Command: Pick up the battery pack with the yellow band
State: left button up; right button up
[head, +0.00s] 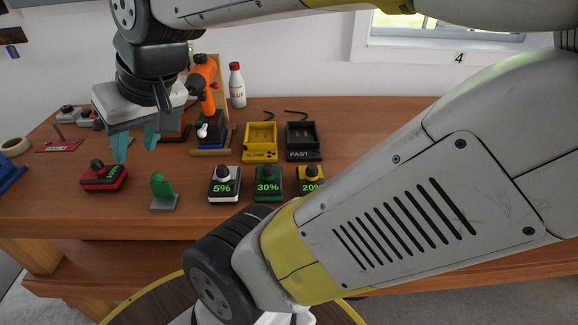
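The battery pack with the yellow band (311,174) stands on the wooden workbench, at the right end of a row of packs. It has a dark knob on top and a display reading 20%. My arm in the foreground hides its lower right part. My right gripper (135,144) is at the upper left, fingers pointing down, with teal fingertips apart and nothing between them. It hangs above the bench near the red battery pack (103,178), well to the left of the yellow-banded one. My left gripper is not in view.
Behind are a yellow SLOW charger (261,142) and a black FAST charger (303,141). A green piece on a grey base (160,190), orange drill (206,82) and glue bottle (237,88) also stand here.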

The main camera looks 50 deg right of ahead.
aim_at(309, 178)
jog(key=k+l+z, duration=0.1)
jog(key=z, duration=1.9)
jog(key=k+l, duration=0.05)
